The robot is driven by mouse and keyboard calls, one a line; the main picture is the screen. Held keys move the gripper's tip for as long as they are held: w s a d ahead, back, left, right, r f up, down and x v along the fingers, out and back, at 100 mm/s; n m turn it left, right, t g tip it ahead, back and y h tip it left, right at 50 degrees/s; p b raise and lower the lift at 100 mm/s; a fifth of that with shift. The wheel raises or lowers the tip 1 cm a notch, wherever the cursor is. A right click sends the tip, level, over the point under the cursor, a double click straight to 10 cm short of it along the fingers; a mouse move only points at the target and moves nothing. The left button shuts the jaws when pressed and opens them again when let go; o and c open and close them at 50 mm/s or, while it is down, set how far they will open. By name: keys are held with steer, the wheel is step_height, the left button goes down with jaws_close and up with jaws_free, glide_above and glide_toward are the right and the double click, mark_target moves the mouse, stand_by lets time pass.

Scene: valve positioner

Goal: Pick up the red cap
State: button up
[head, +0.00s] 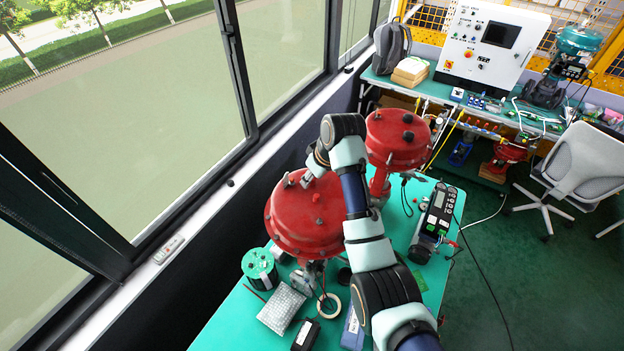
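Two large red, round valve tops stand on the green table. The nearer one (290,222) is wide, with small dark fittings on its upper face. The farther one (398,132) is smaller and carries dark knobs. My arm hides the right part of the nearer top.
The green table (232,318) holds a green-topped spool (259,266), a bubble-wrap packet (281,308), a tape ring (329,305) and a black handheld device (437,212). Windows run along the left. A bench with a white control panel (490,48) and a grey chair (588,163) are behind.

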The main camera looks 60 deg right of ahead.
steer(key=c, duration=0.5)
steer(key=shift+r, duration=0.1)
